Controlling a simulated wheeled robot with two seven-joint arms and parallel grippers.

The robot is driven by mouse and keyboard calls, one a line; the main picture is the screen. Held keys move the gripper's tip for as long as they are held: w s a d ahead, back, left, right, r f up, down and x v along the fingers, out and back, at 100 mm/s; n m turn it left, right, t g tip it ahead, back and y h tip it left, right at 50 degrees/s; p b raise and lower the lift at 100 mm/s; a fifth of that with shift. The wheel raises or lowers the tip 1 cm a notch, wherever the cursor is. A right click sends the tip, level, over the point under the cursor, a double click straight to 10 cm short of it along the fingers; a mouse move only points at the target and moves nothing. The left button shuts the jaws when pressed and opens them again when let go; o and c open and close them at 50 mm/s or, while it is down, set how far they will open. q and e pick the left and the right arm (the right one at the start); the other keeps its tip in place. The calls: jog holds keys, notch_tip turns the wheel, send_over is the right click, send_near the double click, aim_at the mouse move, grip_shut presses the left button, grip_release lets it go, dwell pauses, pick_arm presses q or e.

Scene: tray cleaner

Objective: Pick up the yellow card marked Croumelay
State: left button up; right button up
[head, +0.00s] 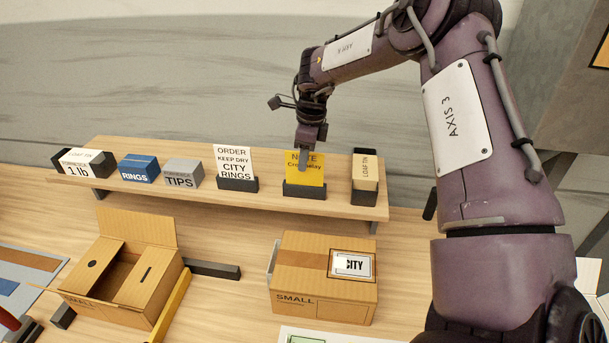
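The yellow card (314,178) stands upright in a dark holder (304,191) on the raised shelf. Its print reads "NOTE" and a word beginning "Crou", partly covered by my gripper. My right gripper (303,160) points down at the card's upper part, with a grey finger in front of the card's face. The far finger is hidden, so I cannot tell whether it is closed on the card. The card still sits at its holder. My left gripper is not in view.
On the shelf (270,200), a white order card (234,161) stands left of the yellow card and a loaf tin box (365,172) right. Blue RINGS (138,169) and grey TIPS (183,173) boxes stand further left. Below are an open carton (150,295) and a closed carton (310,255).

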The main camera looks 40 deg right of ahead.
grip_shut()
jog(key=shift+r, duration=0.1)
